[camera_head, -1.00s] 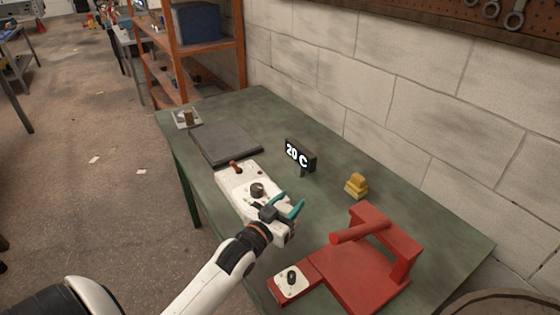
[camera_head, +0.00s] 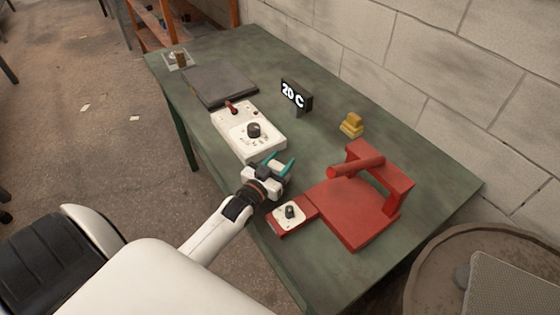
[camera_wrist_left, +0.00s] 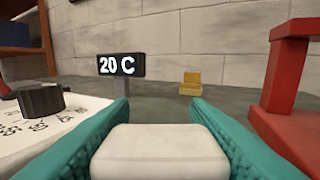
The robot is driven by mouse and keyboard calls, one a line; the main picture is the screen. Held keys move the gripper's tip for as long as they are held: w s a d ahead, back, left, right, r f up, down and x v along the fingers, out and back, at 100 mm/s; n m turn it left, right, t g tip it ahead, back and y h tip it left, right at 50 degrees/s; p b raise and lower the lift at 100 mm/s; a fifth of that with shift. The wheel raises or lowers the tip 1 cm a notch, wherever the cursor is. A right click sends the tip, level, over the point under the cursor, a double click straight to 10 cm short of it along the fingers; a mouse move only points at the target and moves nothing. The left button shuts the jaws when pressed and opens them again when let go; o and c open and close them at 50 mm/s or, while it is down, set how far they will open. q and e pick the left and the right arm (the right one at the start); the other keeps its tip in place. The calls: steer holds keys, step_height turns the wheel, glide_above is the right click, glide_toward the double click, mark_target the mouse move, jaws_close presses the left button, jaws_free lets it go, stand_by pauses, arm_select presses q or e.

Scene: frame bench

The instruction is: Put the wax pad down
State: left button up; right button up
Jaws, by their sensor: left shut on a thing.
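My left gripper (camera_head: 278,167) is over the near side of the green bench, between a white control box and a red press. Its teal fingers are shut on a pale, rounded block, the wax pad (camera_wrist_left: 160,152), which shows between them in the left wrist view. The pad is hard to make out in the head view, and I cannot tell whether it touches the bench. My right gripper is not in view.
The white control box (camera_head: 236,138) and dark plate (camera_head: 220,83) lie left of the gripper, the red press (camera_head: 345,215) right. A "20 C" display (camera_head: 296,95) and yellow stacked blocks (camera_head: 351,125) stand behind. The green bench (camera_head: 310,145) is clear between them.

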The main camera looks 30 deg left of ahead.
arm_select(q)
steer(key=o, duration=0.6)
steer(key=shift+f, duration=0.15)
steer(key=shift+c, duration=0.2)
steer(key=o, duration=0.4)
steer(key=shift+o, duration=0.2)
steer(key=s+b, duration=0.2)
steer(key=s, duration=0.9)
steer(key=shift+s+r, duration=0.2)
steer(key=shift+s, duration=0.35)
steer(key=shift+f, duration=0.1)
